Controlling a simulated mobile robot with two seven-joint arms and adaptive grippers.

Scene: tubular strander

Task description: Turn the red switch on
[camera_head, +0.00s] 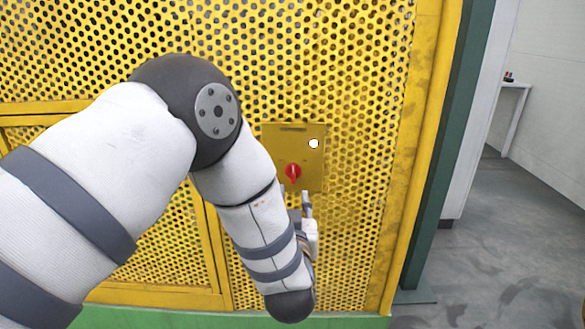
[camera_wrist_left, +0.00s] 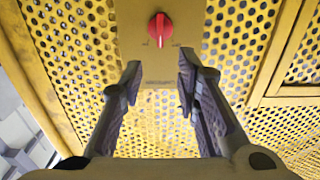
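The red switch (camera_head: 293,171) is a round rotary knob on a flat yellow plate (camera_head: 270,160) set in a perforated yellow panel. In the left wrist view the red switch (camera_wrist_left: 160,28) shows at the top middle, with a pale mark at the lower end of its raised grip and small markings on either side. My left gripper (camera_head: 296,197) is just below the switch in the head view. In the wrist view its two fingers (camera_wrist_left: 160,75) are spread apart with nothing between them, short of the knob in the picture. My right gripper is out of view.
A white round button (camera_head: 314,143) sits on the plate, above and right of the switch. A yellow frame post (camera_head: 418,150) and a dark green post (camera_head: 447,150) stand to the right. Beyond them is open grey floor (camera_head: 500,250) and a small white table (camera_head: 515,110).

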